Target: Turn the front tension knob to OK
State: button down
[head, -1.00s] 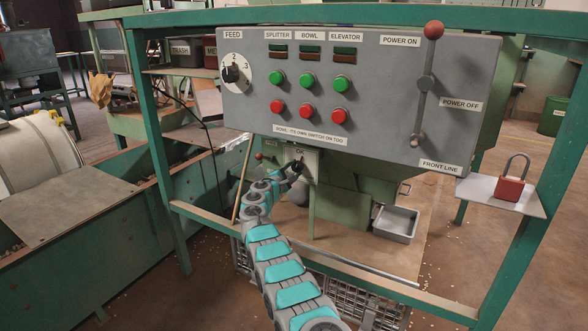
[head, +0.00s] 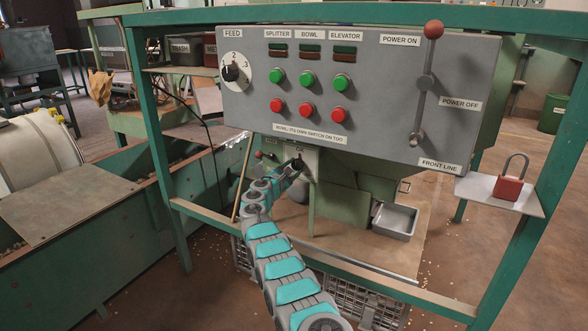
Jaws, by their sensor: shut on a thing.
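The front tension knob (head: 300,162) is a small dark knob on the pale green machine face, just below the grey control panel. A small label reading OK (head: 299,150) sits right above it. My gripper (head: 296,165) is at the knob, shut on it, with my arm reaching up from the bottom of the head view. The gripper and knob are small here, and the gripper covers part of the knob. I cannot tell which way the knob's pointer faces.
The grey control panel (head: 385,120) with buttons and a lever overhangs the knob. A green frame rail (head: 330,262) runs below my arm. A metal tray (head: 395,221) is at the right, and a red padlock (head: 509,188) stands on a side shelf.

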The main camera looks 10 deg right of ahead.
aim_at(295, 167)
jog(key=shift+c, duration=1.4)
grip_release()
jog(key=shift+a, duration=0.15)
jog(key=shift+s+a+r, duration=0.1)
jog(key=shift+s+a, duration=0.3)
jog(key=shift+s, duration=0.15)
jog(key=shift+f+b+v, duration=0.1)
jog(key=shift+b+v, duration=0.25)
jog(key=shift+v, duration=0.35)
jog(key=shift+f+b+v, duration=0.15)
jog(key=shift+b+v, duration=0.2)
jog(key=shift+v, duration=0.4)
jog(key=v, duration=0.3)
jog(key=shift+s+r+b, duration=0.1)
jog(key=shift+s+b, duration=0.05)
jog(key=shift+b, duration=0.15)
